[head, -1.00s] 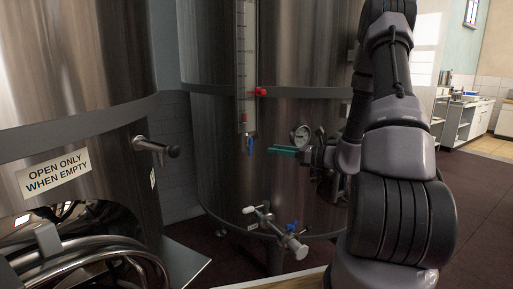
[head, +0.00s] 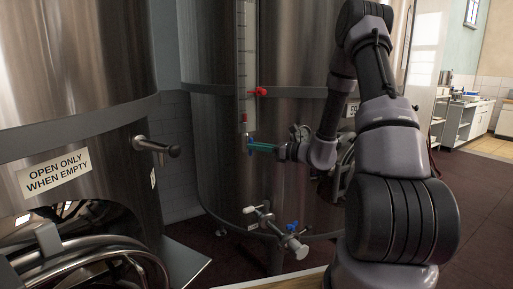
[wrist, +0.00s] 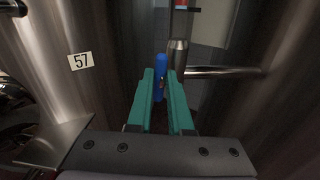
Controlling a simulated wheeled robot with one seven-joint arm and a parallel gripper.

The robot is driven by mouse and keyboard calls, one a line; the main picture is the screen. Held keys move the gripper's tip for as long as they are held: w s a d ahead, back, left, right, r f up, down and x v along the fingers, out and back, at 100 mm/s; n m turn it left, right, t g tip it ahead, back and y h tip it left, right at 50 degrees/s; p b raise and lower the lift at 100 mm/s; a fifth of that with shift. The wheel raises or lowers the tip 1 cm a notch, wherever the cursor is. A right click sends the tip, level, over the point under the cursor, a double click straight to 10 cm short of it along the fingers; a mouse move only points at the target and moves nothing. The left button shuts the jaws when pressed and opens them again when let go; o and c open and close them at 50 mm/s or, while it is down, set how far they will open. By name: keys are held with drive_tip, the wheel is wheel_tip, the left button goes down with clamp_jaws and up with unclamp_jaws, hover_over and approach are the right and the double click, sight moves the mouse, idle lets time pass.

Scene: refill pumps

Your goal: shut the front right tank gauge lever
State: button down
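A steel tank (head: 215,150) carries an upright sight gauge (head: 247,60) with a white scale. The blue gauge lever (head: 250,144) hangs at the gauge's lower end, partly covered by my gripper in the head view. My gripper (head: 259,147) has green fingers and reaches left to the lever. In the wrist view, the blue lever (wrist: 160,66) stands upright, seen between the tips of my open gripper (wrist: 160,76). A gap shows between the fingers. I cannot tell whether either finger touches the lever. A steel fitting (wrist: 178,58) is just right of it.
A red lever (head: 260,92) sits higher on the tank. A valve with a blue handle (head: 292,227) sticks out below. Another tank (head: 70,100) with a handle (head: 157,147) stands at left. Floor is free at right.

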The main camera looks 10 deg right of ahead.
drive_tip(key=shift+f+m, duration=0.1)
drive_tip(key=shift+m, duration=0.2)
drive_tip(key=shift+s+a+f+m+t+h, duration=0.2)
drive_tip(key=shift+m+t+h, duration=0.7)
drive_tip(key=shift+m+t, duration=2)
drive_tip(key=shift+w+d+f+m+t+h, duration=0.15)
drive_tip(key=shift+f+m+t+h, duration=0.6)
drive_tip(key=shift+m, duration=3.9)
drive_tip(key=shift+s+a+r+m+t+h, duration=0.15)
drive_tip(key=shift+m+t+h, duration=0.9)
drive_tip(key=shift+m+t, duration=2.05)
drive_tip(key=shift+w+f+m+g, duration=0.1)
drive_tip(key=shift+m+g, duration=0.45)
drive_tip(key=shift+m, duration=0.4)
drive_tip(key=c, duration=0.8)
unclamp_jaws()
drive_tip(key=shift+c, duration=0.2)
